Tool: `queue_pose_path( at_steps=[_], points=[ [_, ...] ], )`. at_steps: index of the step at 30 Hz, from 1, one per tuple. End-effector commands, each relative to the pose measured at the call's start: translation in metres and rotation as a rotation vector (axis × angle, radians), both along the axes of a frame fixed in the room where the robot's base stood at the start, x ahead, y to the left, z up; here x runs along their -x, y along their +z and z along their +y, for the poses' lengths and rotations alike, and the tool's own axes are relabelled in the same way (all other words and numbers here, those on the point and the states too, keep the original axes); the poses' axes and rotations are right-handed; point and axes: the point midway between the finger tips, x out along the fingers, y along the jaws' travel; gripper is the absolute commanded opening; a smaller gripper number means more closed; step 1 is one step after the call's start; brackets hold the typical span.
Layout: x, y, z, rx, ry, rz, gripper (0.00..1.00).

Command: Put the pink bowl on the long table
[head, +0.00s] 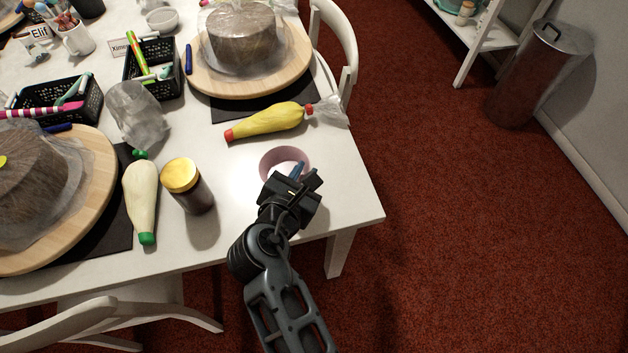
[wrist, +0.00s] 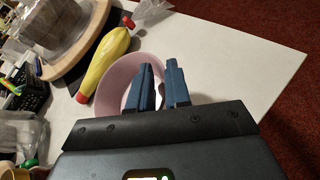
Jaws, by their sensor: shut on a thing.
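The pink bowl (head: 269,159) is at the near right corner of the long white table (head: 345,195). It also shows in the wrist view (wrist: 115,82), where its open top faces the camera. My gripper (head: 299,171) is over the bowl's right side, its blue fingers (wrist: 162,72) shut on the bowl's wall with one finger on each side. The near part of the bowl is hidden behind my gripper. I cannot tell whether the bowl's base touches the tabletop or is slightly above it.
A yellow piping bag (head: 270,121) lies just behind the bowl. A gold-lidded jar (head: 187,185) and a cream piping bag (head: 141,199) are to its left. A wrapped cake on a wooden turntable (head: 290,75) is farther back. The table's right corner is bare.

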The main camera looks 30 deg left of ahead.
Motion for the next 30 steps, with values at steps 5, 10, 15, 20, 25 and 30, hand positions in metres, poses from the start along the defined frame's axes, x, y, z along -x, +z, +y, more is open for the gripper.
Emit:
queue_pose_path(
  at_steps=[5,10,15,20,25,30],
  points=[
    [-0.016,-0.012,-0.013,0.0,0.0,-0.001,0.0],
    [-0.019,-0.024,-0.015,0.001,0.002,0.0,0.0],
    [-0.019,-0.048,-0.015,0.002,0.001,-0.001,0.0],
    [-0.018,-0.054,-0.015,-0.001,0.002,0.0,0.0],
    [-0.018,-0.055,-0.015,0.001,0.002,0.001,0.2],
    [-0.018,-0.055,-0.015,0.0,0.001,0.0,0.36]
  ],
)
